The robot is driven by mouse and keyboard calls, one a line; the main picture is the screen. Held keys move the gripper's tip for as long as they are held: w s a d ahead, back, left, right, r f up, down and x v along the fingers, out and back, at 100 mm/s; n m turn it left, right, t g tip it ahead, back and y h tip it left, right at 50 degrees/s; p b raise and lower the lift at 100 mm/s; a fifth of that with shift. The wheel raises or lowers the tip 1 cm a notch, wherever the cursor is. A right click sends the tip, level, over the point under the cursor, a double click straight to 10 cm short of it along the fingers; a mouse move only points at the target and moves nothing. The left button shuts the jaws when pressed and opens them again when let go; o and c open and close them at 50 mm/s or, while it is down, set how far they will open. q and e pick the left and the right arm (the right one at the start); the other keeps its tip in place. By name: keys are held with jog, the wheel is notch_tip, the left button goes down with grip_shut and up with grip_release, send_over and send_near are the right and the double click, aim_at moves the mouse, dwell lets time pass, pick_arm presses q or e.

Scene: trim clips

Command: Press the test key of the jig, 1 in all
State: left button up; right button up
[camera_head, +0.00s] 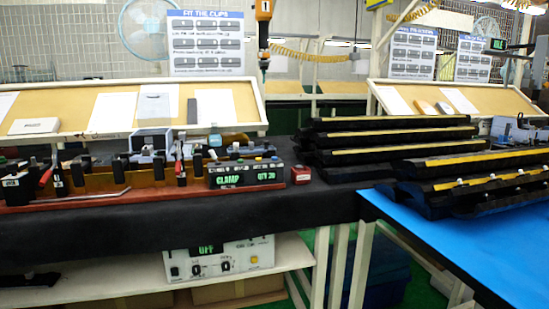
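The jig (100,197) stands on the black-covered bench at the left, with a long red base and an orange trim along it. Small knobs or keys sit along the top of this box; I cannot tell which is the test key. A small red box (300,174) sits just right of the display, apart from it. Neither of my grippers shows in the head view.
Black trim parts with yellow strips are stacked (390,138) on the right, more lying by the blue mat (475,240). A white power unit (220,260) reading OFF is on the shelf below. The bench front is clear.

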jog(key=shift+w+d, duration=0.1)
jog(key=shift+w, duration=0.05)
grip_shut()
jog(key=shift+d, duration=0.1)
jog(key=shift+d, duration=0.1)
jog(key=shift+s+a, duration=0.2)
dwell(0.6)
